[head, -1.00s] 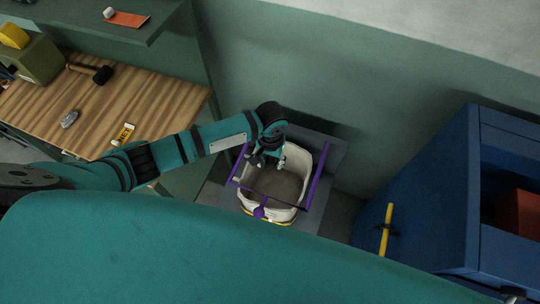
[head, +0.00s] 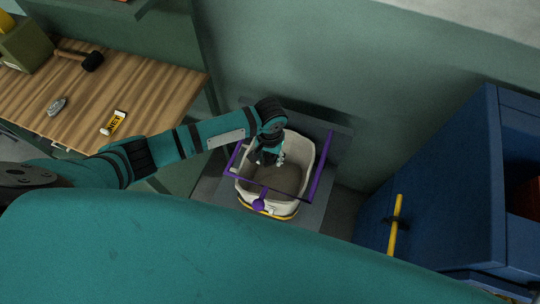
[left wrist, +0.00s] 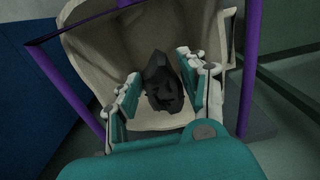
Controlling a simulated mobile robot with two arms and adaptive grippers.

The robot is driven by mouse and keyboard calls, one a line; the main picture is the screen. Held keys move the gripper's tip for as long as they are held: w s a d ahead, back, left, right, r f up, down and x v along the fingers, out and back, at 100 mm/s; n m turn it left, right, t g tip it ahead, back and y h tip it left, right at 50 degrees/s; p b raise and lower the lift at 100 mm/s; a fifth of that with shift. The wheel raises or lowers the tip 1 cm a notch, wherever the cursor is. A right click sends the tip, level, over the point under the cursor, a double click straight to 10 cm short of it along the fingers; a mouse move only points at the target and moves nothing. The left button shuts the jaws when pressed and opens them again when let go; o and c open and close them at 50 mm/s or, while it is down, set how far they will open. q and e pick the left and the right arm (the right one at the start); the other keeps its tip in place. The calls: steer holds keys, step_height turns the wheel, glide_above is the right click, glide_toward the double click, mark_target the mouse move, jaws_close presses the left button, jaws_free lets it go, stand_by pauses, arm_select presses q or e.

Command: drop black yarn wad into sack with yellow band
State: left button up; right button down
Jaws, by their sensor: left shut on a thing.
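The sack (head: 243,190) is pale and open at the top, with a yellow band round its lower part. It stands inside a purple frame against the wall. My left gripper (head: 270,158) is over the sack's mouth, at its far side. In the left wrist view my left gripper (left wrist: 160,84) is shut on the black yarn wad (left wrist: 165,88), a dark lumpy piece between the fingers. The sack's inner wall (left wrist: 95,55) lies behind it. In the head view the wad is hard to tell from the dark fingers. My right gripper is not in view.
The purple frame (head: 318,172) has bars on both sides of the sack and a knob in front. A wooden bench (head: 160,92) at left holds a mallet (head: 82,58), a grey object (head: 57,106) and a yellow-labelled item (head: 113,122). A blue cabinet (head: 440,190) stands at right.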

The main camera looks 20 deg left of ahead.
mark_target(270, 157)
arm_select(q)
steer(key=o, duration=0.8)
steer(key=shift+o, duration=0.2)
step_height(270, 157, up, 12)
